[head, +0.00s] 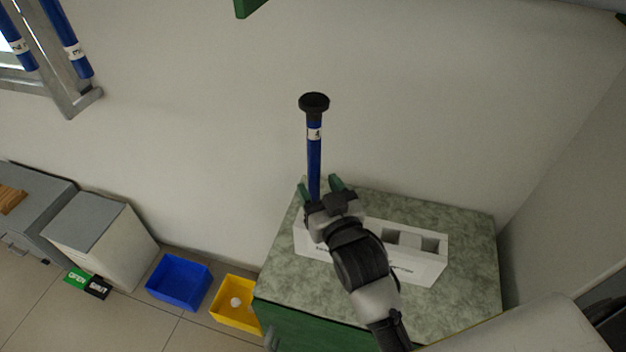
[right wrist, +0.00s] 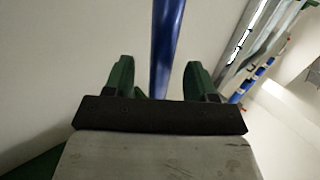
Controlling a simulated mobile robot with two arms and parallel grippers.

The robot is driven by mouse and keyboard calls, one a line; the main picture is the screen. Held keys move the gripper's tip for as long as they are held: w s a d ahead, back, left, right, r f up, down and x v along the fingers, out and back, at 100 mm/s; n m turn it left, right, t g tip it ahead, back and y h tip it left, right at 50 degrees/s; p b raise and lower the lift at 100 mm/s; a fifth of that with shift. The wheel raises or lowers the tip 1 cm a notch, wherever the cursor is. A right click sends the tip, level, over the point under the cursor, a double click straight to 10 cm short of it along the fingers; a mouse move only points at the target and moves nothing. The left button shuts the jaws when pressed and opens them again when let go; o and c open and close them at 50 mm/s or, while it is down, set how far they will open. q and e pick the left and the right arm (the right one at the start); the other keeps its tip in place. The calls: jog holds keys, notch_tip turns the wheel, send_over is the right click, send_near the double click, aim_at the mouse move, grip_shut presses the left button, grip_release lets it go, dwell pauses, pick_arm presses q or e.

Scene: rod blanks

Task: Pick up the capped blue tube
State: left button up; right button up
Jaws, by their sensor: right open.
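The capped blue tube (head: 314,158) stands upright at the white holder box on the green-topped cabinet. It has a wide black cap (head: 314,101) and a white label near its top. My right gripper (head: 321,187) is at the tube's lower visible part, and its arm hides the tube's bottom end. In the right wrist view the blue tube (right wrist: 165,45) shows between and beyond the two green fingers of my right gripper (right wrist: 158,80). The fingers are open, with gaps on both sides of the tube. My left gripper is not in view.
The white holder box (head: 428,269) has open square slots at its right. The marbled cabinet top (head: 470,235) is clear around it. A blue bin (head: 180,282) and a yellow bin (head: 236,317) stand on the floor to the left. More blue tubes (head: 68,38) hang in a rack at upper left.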

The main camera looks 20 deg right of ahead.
aim_at(316, 187)
jog(key=w, duration=0.1)
jog(key=w+p, duration=0.1)
jog(key=w, duration=0.1)
jog(key=shift+w+a+f, duration=0.15)
jog(key=shift+w+a, duration=0.05)
jog(key=shift+w, duration=0.35)
jog(key=shift+w+f, duration=0.15)
jog(key=c, duration=1)
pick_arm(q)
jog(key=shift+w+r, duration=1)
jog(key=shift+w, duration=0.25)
pick_arm(e)
jog(key=shift+c, duration=0.2)
